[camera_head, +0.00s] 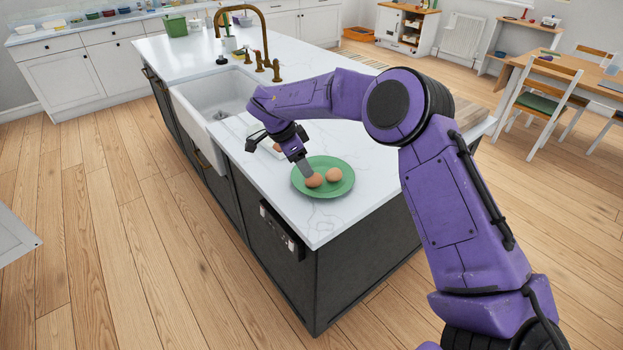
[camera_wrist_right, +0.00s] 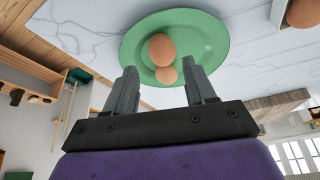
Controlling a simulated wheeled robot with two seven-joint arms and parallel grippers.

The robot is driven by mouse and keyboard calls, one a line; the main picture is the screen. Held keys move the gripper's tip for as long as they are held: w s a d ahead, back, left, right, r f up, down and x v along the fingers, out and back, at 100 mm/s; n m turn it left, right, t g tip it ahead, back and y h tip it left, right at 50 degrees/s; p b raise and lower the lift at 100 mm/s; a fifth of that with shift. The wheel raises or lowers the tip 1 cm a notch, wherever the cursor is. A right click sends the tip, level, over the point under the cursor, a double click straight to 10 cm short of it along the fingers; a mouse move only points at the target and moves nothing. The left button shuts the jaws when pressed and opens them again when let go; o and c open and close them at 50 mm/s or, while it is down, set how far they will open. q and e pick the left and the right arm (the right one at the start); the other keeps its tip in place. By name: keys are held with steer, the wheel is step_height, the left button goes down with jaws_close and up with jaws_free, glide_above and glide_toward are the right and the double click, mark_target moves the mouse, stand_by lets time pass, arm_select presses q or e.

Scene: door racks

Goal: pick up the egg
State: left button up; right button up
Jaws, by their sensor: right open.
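Two brown eggs lie on a green plate (camera_head: 341,188) near the front end of the white island counter. One egg (camera_head: 313,181) is at the plate's left middle and the other egg (camera_head: 334,174) is just right of it. My right gripper (camera_head: 309,171) is above the plate, its fingertips close to the left egg. In the right wrist view the open gripper (camera_wrist_right: 163,78) has its two fingers apart, with the nearer egg (camera_wrist_right: 166,75) between the tips in the picture and the other egg (camera_wrist_right: 161,48) beyond. I cannot tell whether the fingers touch an egg. My left gripper is not in view.
Behind my right gripper, a pale tray (camera_head: 265,147) holds another brown egg, partly hidden. The white sink (camera_head: 212,103) and brass tap (camera_head: 262,40) are farther back. A wooden board (camera_head: 467,113) lies at the counter's right edge. The counter front right of the plate is bare.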

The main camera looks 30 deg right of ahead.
mark_target(314, 181)
steer(key=p+x, duration=0.1)
steer(key=x, duration=0.2)
steer(key=p+x, duration=0.1)
steer(key=x, duration=0.2)
steer(key=shift+w+d+p, duration=0.1)
steer(key=shift+d+p, duration=0.2)
steer(key=shift+p, duration=0.05)
steer(key=shift+d+f, duration=0.1)
steer(key=shift+f, duration=0.25)
steer(key=c, duration=0.4)
